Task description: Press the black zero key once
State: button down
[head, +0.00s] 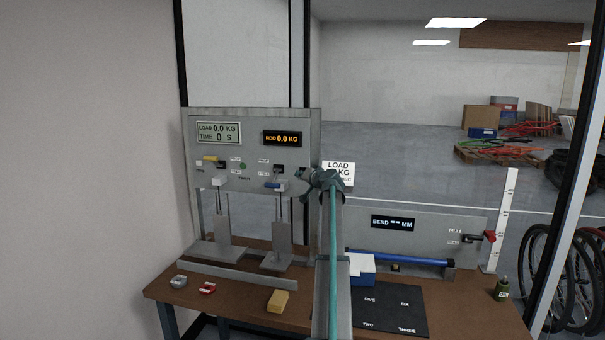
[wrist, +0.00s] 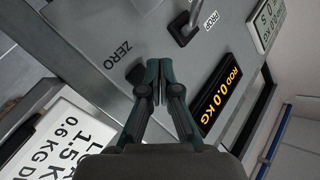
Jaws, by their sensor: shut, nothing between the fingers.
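The black zero key (wrist: 134,74) is a small dark key on the grey panel (wrist: 90,32), beside the printed word ZERO in the wrist view. My gripper (wrist: 158,66) is shut and empty. Its fingertips appear just right of the key in that view and partly cover it; I cannot tell whether they touch it. In the head view my gripper (head: 303,174) is at the panel's right edge, and I cannot make out the key there. The orange rod display (wrist: 222,94) reads ROD 0.0 KG; it also shows in the head view (head: 283,138).
A lever with a blue handle (head: 271,185) is on the panel left of my gripper. A white LOAD sign (head: 338,168) stands close behind my wrist. The bench (head: 230,307) below holds a yellow block (head: 278,301) and a blue-and-white box (head: 362,270).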

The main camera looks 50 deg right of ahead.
jog(key=shift+s+a, duration=0.25)
jog(key=shift+a, duration=0.4)
jog(key=shift+s+a, duration=0.25)
jog(key=shift+a, duration=0.35)
